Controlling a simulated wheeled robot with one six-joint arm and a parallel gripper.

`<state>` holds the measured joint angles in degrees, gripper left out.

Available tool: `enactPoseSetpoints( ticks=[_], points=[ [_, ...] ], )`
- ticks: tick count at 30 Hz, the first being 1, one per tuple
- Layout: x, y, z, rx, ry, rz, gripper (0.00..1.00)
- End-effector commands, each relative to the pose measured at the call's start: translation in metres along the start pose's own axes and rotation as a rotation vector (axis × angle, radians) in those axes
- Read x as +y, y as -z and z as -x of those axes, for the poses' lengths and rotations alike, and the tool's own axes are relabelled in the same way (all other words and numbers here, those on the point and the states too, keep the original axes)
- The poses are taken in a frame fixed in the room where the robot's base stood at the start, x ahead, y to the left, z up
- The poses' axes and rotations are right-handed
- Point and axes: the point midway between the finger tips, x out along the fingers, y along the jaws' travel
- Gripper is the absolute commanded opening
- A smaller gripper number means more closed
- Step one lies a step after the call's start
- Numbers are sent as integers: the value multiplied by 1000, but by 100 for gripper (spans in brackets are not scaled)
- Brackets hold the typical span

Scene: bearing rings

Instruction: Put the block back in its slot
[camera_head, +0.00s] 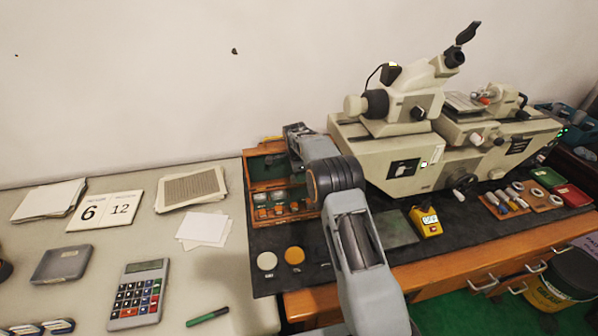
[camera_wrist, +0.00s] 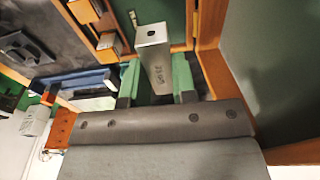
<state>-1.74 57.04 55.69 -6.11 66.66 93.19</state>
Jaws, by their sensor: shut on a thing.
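A silver metal block (camera_wrist: 154,50) with a dark hole in its end and small engraved marks is between the green-padded fingers of my gripper (camera_wrist: 157,80) in the wrist view. My gripper is shut on it. Around it in the wrist view are a green surface and the wooden edge of the case (camera_wrist: 191,25). In the head view the open wooden case (camera_head: 249,171) stands left of the machine, with several small blocks (camera_head: 265,212) in its compartments. My arm covers the case's right part there, and the held block cannot be made out. The slot cannot be told clearly in either view.
A large cream machine (camera_head: 395,150) stands close to the right of my arm. A white disc (camera_head: 267,261) and an orange disc (camera_head: 294,255) lie on the dark mat in front of the case. A calculator (camera_head: 138,294) and papers lie to the left.

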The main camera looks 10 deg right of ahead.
Motion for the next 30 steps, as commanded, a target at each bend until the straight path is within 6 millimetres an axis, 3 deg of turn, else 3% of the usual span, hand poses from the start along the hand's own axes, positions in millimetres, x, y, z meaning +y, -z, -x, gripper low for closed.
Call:
enactPoseSetpoints(
  ticks=[8,22,30],
  points=[
    [-1,-3,-11,0,-3,-16,0],
    [0,-5,-59,0,-2,-18,0],
    [0,-6,-66,-1,-1,-17,0]
  ],
)
